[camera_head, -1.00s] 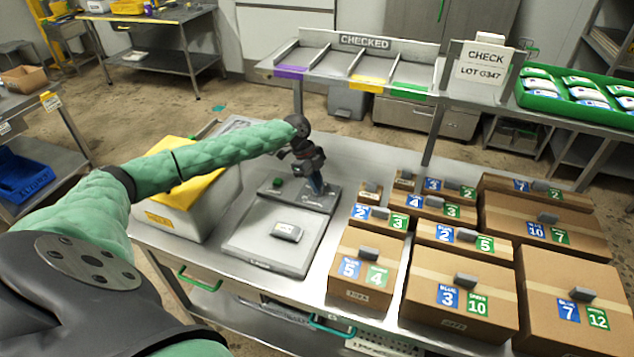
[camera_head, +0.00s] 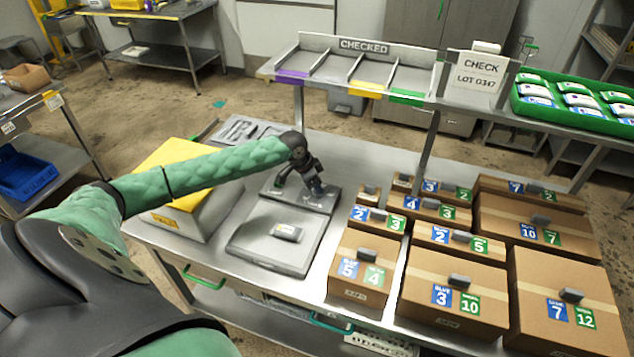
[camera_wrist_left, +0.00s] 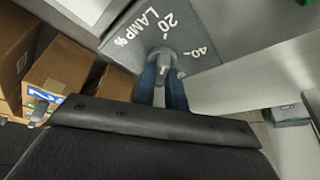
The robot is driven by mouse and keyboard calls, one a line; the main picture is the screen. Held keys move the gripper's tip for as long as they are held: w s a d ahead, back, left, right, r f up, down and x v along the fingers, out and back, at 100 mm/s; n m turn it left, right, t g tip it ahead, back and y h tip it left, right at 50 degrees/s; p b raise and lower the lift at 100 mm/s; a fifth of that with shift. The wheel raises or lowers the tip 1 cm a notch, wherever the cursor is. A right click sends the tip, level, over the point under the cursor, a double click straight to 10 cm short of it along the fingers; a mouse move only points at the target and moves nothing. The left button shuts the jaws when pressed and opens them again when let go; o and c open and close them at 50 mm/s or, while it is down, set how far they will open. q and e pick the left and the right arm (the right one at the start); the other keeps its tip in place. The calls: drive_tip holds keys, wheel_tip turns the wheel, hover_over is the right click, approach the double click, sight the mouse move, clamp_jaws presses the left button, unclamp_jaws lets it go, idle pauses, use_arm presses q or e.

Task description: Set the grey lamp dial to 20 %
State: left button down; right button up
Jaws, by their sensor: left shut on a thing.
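The grey lamp dial (camera_wrist_left: 162,58) shows in the left wrist view on a grey panel (camera_wrist_left: 205,25) marked "LAMP %", with the numbers 20 and 40 visible. The 20 lies above the dial and the 40 to its upper right. My left gripper (camera_wrist_left: 164,76) has its two blue fingers shut on the dial, one on each side. The fingers cover part of the dial, and I cannot tell its exact setting. In the head view the left gripper (camera_head: 317,186) points down at the back of the dark panel on the bench; the dial is hidden there. My right gripper is not in view.
A grey scale plate (camera_head: 265,247) with a small grey block (camera_head: 288,232) lies in front of the panel. A yellow-topped box (camera_head: 180,220) stands to the left. Several labelled cartons (camera_head: 452,300) fill the bench on the right. A divided "CHECKED" rack (camera_head: 350,65) stands behind.

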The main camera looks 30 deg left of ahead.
use_arm(q)
drive_tip(key=shift+n+p, duration=0.3)
drive_tip(key=shift+n, duration=0.3)
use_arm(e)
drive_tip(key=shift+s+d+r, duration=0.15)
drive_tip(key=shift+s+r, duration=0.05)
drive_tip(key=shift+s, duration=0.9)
use_arm(q)
drive_tip(key=shift+y, duration=0.3)
drive_tip(key=c, duration=1.4)
unclamp_jaws()
drive_tip(key=shift+c, duration=0.2)
drive_tip(key=shift+r, duration=0.1)
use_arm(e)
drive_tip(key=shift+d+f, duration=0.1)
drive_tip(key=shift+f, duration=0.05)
